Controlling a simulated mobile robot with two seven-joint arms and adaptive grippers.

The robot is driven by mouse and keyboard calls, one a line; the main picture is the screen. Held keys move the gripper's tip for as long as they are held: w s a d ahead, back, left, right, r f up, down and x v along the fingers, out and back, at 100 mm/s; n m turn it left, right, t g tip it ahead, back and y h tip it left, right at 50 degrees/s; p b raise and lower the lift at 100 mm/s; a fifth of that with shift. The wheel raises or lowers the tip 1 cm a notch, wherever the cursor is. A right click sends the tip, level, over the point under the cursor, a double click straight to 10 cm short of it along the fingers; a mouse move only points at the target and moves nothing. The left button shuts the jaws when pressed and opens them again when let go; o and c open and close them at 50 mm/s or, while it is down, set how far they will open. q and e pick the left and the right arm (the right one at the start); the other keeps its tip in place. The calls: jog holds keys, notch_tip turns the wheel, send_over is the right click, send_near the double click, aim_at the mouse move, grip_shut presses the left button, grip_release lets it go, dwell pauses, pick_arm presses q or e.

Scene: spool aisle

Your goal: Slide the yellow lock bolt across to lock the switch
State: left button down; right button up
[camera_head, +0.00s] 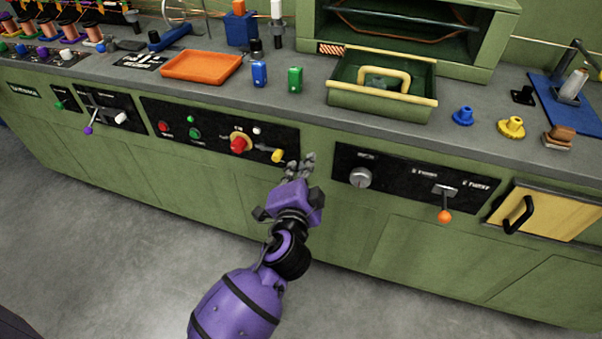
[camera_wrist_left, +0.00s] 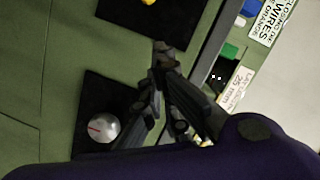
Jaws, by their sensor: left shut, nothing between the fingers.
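The yellow lock bolt (camera_head: 277,155) sticks out at the right end of the black switch panel (camera_head: 220,150). It lies just right of a red switch knob (camera_head: 238,145) on a yellow base. My left gripper (camera_head: 303,160), on the purple arm, is shut and empty. Its fingertips are just right of the bolt, near the panel's right edge, and look apart from it. In the left wrist view the shut fingers (camera_wrist_left: 162,58) point at green cabinet between two black panels. A yellow part (camera_wrist_left: 149,2) is cut off at the top edge there. My right gripper is out of view.
A grey dial (camera_head: 360,178) and an orange-tipped lever (camera_head: 445,215) are on the panel to the right. Above, the counter carries an orange tray (camera_head: 201,67), blue (camera_head: 259,74) and green (camera_head: 295,80) pieces and a green drawer-like bin (camera_head: 375,106).

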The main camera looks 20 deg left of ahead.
aim_at(295, 147)
pick_arm(q)
jog(key=x, duration=0.5)
jog(key=shift+w+a+f, duration=0.1)
jog(key=shift+w+a, duration=0.05)
jog(key=shift+w, duration=0.15)
jog(key=shift+s+a+f, duration=0.15)
jog(key=shift+a+f, duration=0.6)
jog(key=shift+a, duration=0.25)
jog(key=shift+a+f, duration=0.25)
jog(key=shift+a, duration=0.2)
